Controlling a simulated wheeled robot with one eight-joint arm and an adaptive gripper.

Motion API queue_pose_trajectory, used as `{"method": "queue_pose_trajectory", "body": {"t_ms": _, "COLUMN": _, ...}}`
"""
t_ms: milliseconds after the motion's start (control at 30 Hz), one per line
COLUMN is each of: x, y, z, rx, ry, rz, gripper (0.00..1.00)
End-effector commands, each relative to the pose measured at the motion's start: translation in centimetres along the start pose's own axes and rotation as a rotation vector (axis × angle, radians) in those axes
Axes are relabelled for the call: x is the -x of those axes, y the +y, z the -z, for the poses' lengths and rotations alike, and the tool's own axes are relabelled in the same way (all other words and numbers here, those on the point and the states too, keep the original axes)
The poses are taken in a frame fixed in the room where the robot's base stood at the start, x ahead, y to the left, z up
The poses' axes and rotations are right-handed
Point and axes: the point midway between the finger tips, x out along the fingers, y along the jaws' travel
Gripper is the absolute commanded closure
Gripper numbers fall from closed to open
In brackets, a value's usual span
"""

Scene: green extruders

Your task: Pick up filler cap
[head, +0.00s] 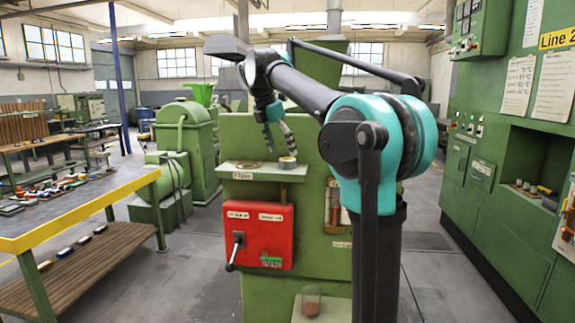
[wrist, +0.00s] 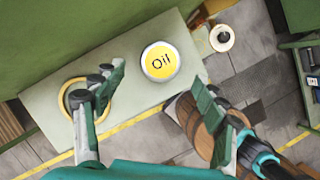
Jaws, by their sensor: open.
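The filler cap, a round lid with a yellow top marked "Oil" (wrist: 160,62), sits on a pale green ledge (wrist: 145,110). In the head view the cap (head: 287,164) is a small short cylinder at the right part of the ledge (head: 262,172). My gripper (head: 281,148) points down just above the ledge, open and empty. In the wrist view the cap shows beyond the gap between my open fingers (wrist: 158,85), not held. A yellow-rimmed ring (wrist: 68,97) lies left of the cap, partly behind my left finger.
A red switch box (head: 263,236) with a lever is below the ledge. A tall green cabinet (head: 500,200) stands at the right, and a workbench (head: 80,205) with small items at the left. A brown barrel-like object (wrist: 203,132) shows beside the ledge, partly behind my right finger.

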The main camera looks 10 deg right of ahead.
Motion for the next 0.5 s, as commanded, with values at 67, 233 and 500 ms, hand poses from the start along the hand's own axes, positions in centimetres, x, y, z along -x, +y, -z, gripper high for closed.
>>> {"method": "queue_pose_trajectory", "body": {"t_ms": 67, "x": -1.2, "y": 0.0, "z": -0.2, "rx": -0.003, "ry": 0.000, "rz": 0.000, "gripper": 0.28}}
{"method": "queue_pose_trajectory", "body": {"t_ms": 233, "x": -3.5, "y": 0.0, "z": -0.2, "rx": -0.001, "ry": 0.000, "rz": 0.000, "gripper": 0.28}}
{"method": "queue_pose_trajectory", "body": {"t_ms": 500, "x": -4.5, "y": 0.0, "z": -0.2, "rx": -0.001, "ry": 0.000, "rz": 0.000, "gripper": 0.28}}
